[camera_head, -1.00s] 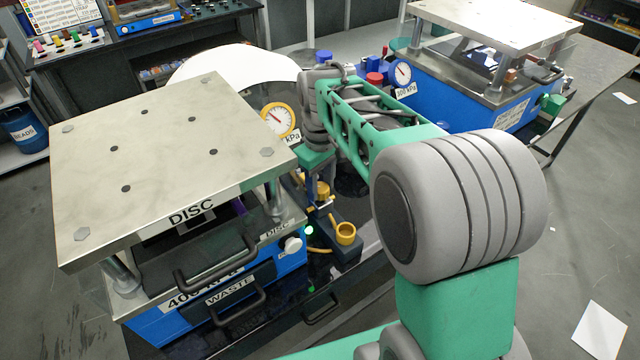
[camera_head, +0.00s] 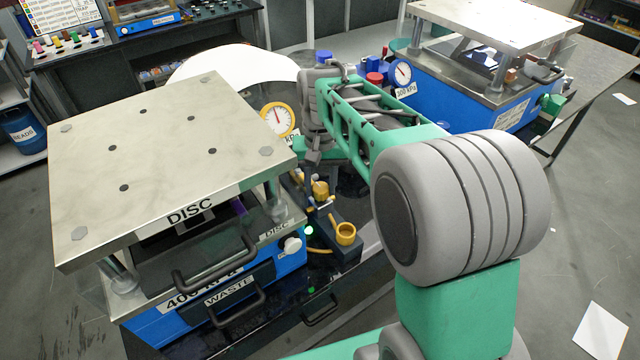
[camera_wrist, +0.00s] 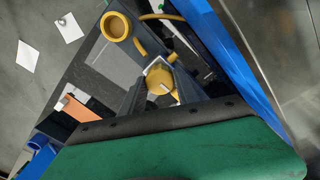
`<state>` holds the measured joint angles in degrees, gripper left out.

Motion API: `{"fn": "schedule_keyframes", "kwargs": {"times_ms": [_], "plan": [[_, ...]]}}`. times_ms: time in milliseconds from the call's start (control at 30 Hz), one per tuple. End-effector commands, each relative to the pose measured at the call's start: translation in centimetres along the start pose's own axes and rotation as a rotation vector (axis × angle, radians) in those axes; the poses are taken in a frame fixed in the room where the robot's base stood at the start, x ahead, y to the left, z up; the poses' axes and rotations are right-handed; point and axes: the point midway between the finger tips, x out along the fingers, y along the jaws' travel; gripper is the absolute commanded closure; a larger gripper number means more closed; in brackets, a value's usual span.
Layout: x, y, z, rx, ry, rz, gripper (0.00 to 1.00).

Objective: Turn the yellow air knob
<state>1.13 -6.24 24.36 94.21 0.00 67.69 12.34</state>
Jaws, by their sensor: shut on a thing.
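The yellow air knob (camera_wrist: 159,80) is between the fingers of my gripper (camera_wrist: 160,90) in the wrist view, with a pale mark across its face. My gripper is shut on it, and the fingers cover part of its sides. In the head view the yellow knob (camera_head: 320,189) shows just below my wrist, beside the blue press with the DISC label. The yellow-rimmed pressure gauge (camera_head: 278,119) stands behind it, its needle pointing nearly straight up. Its kPa label is partly hidden by my arm.
A yellow cup-like ring (camera_head: 346,234) sits close in front of the knob, with a yellow hose beside it. The press's metal top plate (camera_head: 160,160) overhangs at left. A second blue press (camera_head: 470,100) with a blue-rimmed gauge (camera_head: 401,72) stands behind right.

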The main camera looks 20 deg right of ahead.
Motion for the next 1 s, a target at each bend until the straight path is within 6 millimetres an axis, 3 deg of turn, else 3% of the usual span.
{"fn": "schedule_keyframes", "kwargs": {"times_ms": [600,633,867,1000], "plan": [[-0.13,-0.02,-0.06,0.048,0.003,-0.001,1.0],[-0.13,-0.02,-0.06,0.048,0.003,-0.001,0.61],[-0.07,0.0,-0.04,0.048,0.001,0.0,0.42],[-0.04,0.0,-0.02,0.048,0.001,0.0,0.41]]}}
